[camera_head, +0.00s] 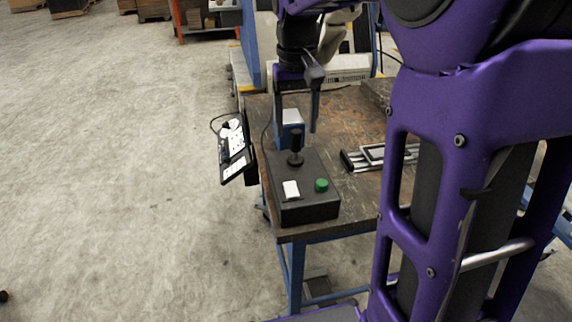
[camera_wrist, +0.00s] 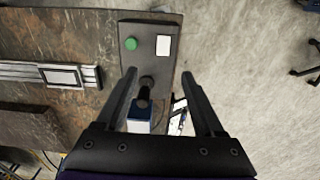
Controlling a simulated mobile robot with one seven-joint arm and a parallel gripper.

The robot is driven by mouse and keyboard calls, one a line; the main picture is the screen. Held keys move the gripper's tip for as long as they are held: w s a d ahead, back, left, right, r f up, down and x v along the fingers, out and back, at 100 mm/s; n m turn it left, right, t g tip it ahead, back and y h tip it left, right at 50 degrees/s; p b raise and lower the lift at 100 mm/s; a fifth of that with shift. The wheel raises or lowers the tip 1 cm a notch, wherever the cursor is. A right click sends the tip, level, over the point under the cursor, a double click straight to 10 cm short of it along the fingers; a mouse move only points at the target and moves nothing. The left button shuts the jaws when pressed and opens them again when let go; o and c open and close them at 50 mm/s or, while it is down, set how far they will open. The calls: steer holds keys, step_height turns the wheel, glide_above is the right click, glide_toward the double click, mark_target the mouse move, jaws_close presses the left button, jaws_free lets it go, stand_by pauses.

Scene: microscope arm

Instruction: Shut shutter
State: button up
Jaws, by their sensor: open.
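A dark control box (camera_head: 303,206) sits at the near end of the worn workbench; it also shows in the wrist view (camera_wrist: 150,29). It carries a black upright joystick (camera_head: 295,146), a green button (camera_head: 321,185) and a white rectangular panel (camera_head: 291,189). In the wrist view the button (camera_wrist: 130,43) and white panel (camera_wrist: 163,45) lie beyond the fingertips. My gripper (camera_head: 298,129) is open above the box, near the joystick. In the wrist view the joystick (camera_wrist: 144,92) shows between my spread fingers (camera_wrist: 160,74). No part is clearly recognisable as a shutter.
A metal rail with a framed slide (camera_head: 374,153) lies on the bench (camera_head: 347,109), right of the box. A blue block with a white top (camera_head: 291,118) stands behind the joystick. A tablet-like panel (camera_head: 235,150) hangs off the left edge. Open floor lies left.

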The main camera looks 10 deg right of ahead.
steer(key=b, duration=0.3)
glide_toward(293, 194)
step_height(293, 194, down, 8)
steer(key=shift+w, duration=0.1)
jaws_close()
stand_by(0.4)
